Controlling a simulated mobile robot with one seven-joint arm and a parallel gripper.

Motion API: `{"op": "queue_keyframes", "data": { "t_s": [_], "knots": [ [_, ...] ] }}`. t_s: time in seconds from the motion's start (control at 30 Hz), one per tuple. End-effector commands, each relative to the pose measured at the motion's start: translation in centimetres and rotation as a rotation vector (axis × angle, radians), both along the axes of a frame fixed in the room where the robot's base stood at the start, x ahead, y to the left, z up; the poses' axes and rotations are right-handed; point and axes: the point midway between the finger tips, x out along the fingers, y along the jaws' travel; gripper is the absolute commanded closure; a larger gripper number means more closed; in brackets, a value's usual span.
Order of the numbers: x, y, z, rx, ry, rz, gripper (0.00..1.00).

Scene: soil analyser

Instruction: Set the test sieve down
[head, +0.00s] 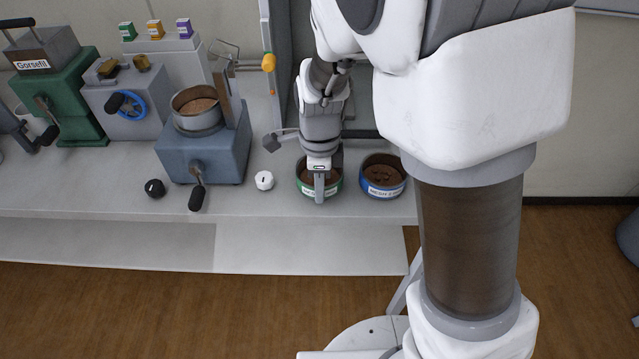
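My gripper (319,185) points down at the green-rimmed round container (305,186) on the bench. One finger shows in front of the container's near wall and overlaps its white label. The other finger is hidden, so I cannot tell whether the gripper is open or shut on the rim. The container holds brown soil and looks upright, on or just above the bench. A grey metal round pan (198,122) with soil sits on the blue-grey machine to the left. No readable label tells me which of these is the test sieve.
A blue-rimmed container (383,191) with soil stands close to the right. A white knob (264,180) and a black knob (155,188) are to the left. The blue-grey machine (205,155) has a crank in front. The bench (90,195) front is mostly clear.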

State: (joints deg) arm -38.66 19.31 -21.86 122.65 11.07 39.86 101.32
Motion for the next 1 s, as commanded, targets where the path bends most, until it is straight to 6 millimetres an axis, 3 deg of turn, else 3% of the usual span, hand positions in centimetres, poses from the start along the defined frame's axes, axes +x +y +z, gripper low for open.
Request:
{"op": "queue_keyframes", "data": {
  "t_s": [0.03,0.13,0.47,0.57,1.0],
  "knots": [
    [0.0,0.0,0.0,0.000,0.000,0.000,0.80],
    [0.0,0.0,0.0,0.000,0.000,0.000,0.65],
    [0.0,0.0,0.4,0.000,-0.001,0.000,0.65],
    [0.1,0.0,1.6,0.002,-0.003,0.001,0.65],
    [0.0,0.0,10.4,0.001,-0.003,0.000,0.65]
  ]
}}
